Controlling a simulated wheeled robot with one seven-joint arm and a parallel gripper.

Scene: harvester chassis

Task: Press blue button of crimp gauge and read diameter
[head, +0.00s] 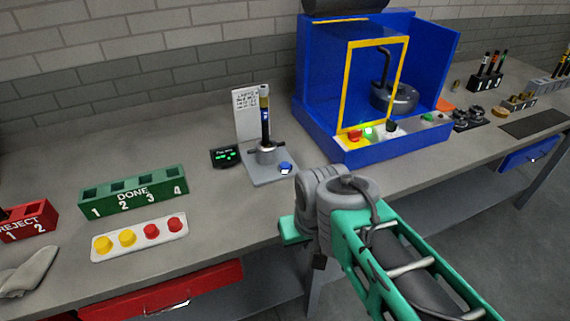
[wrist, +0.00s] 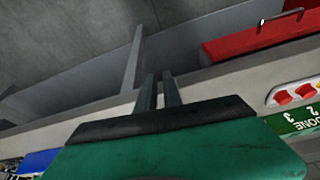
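The crimp gauge has a flat grey base (head: 264,176) on the bench, left of the blue machine. A blue button (head: 285,168) sits at the base's front right corner. A dark rod-like piece with a blue band (head: 265,115) stands upright in the gauge's collar. A small black display (head: 225,157) with green characters stands to its left; its text is too small to read. My gripper (wrist: 160,90) shows in the wrist view with its two fingers close together and nothing visible between them. In the head view its fingers are hidden behind my arm, right of and nearer than the button.
A card (head: 246,112) stands behind the gauge. The blue machine (head: 345,142) with a yellow-framed door is to its right. A green DONE rack (head: 133,194), a red REJECT rack (head: 27,222) and a white strip with coloured buttons (head: 106,252) are left. A red drawer (head: 160,290) is below the bench edge.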

